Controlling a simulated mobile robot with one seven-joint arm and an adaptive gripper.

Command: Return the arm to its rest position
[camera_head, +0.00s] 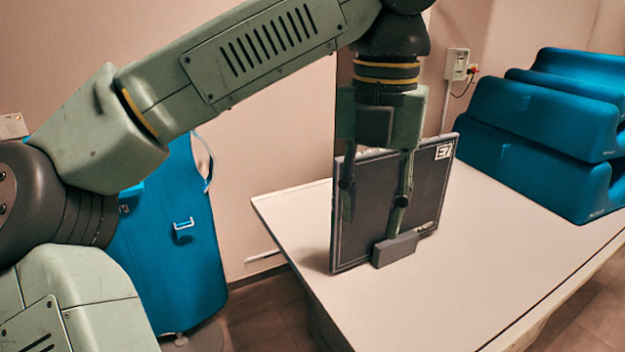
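My gripper (375,195) points straight down at the middle of the view, with its two fingers apart. A dark flat panel (370,220) with a light border line and an "E7" label stands upright on the white table (485,235). Both fingers overlap the panel's face in this view, and the panel shows between them. I see nothing held, and whether a finger touches the panel is unclear. A small grey block (395,249) sits at the panel's lower front, just below the right finger. My arm reaches in from the left, bent high over the table.
Stacked blue padded pieces (540,125) stand on the table's far right. A blue rounded object (170,245) stands on the floor at left, partly behind my arm. A wall box (457,65) with a cable hangs behind. The table's front right is clear.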

